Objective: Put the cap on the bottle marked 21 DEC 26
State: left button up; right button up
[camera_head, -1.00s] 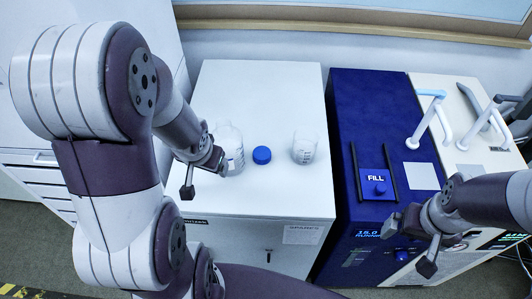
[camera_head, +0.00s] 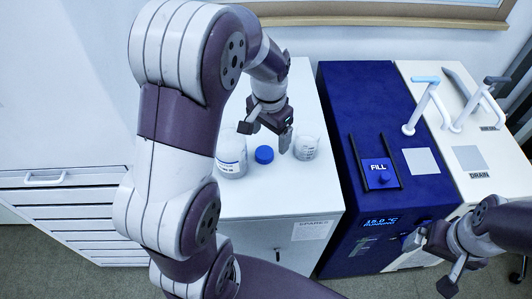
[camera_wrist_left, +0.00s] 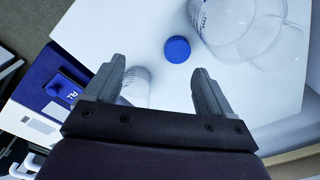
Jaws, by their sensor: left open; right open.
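A clear bottle (camera_head: 231,162) with a dark printed label too small to read stands uncapped on the white cabinet top. A blue cap (camera_head: 264,155) lies on the top just right of the bottle. My left gripper (camera_head: 265,133) is open and empty, above and slightly behind the cap. In the left wrist view, the cap (camera_wrist_left: 177,49) shows just beyond the open fingers (camera_wrist_left: 158,72), nearer the right one, and the bottle (camera_wrist_left: 222,25) is at upper right. My right gripper (camera_head: 432,262) is open and empty at lower right, in front of the blue machine.
A clear beaker (camera_head: 306,149) stands right of the cap, close to my left gripper; it also shows between the fingers in the wrist view (camera_wrist_left: 135,88). A blue machine (camera_head: 345,100) with a FILL panel and a white DRAIN unit (camera_head: 455,120) stand to the right.

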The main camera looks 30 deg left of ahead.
pick_arm(q)
jog(key=shift+m, duration=0.6)
jog(key=w+a, duration=0.3)
jog(key=shift+w+a+r, duration=0.1)
jog(key=shift+r, duration=0.05)
send_over(264, 153)
notch_tip(264, 153, down, 8)
jog(key=shift+r, duration=0.25)
jog(key=shift+a+f+p, duration=0.1)
jog(key=shift+f+p, duration=0.55)
jog(key=shift+f, duration=1.95)
jog(key=c, duration=1.1)
